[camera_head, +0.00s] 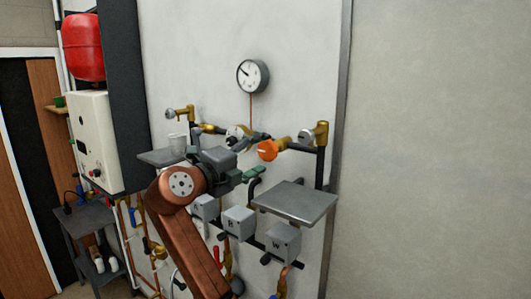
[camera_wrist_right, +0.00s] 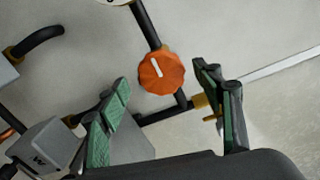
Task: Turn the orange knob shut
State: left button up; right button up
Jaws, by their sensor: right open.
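The orange knob (camera_head: 267,150) sits on the black pipework on the wall, right of the middle in the head view. In the right wrist view the orange knob (camera_wrist_right: 161,72) shows a white line mark, tilted slightly from upright in the picture. My right gripper (camera_head: 252,172) is just left of and below the knob in the head view. In the wrist view its green fingers (camera_wrist_right: 168,103) are spread wide and empty, with the knob ahead between and beyond the tips, not visibly touched. My left gripper is not in the head view.
A grey shelf (camera_head: 295,201) juts out below right of the knob. Grey boxes (camera_head: 239,222) hang below on the pipes. A round gauge (camera_head: 253,76) is above. The right wall is bare.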

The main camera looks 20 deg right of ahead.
jog(key=v, duration=0.8)
jog(key=shift+s+a, duration=0.25)
jog(key=shift+a, duration=0.05)
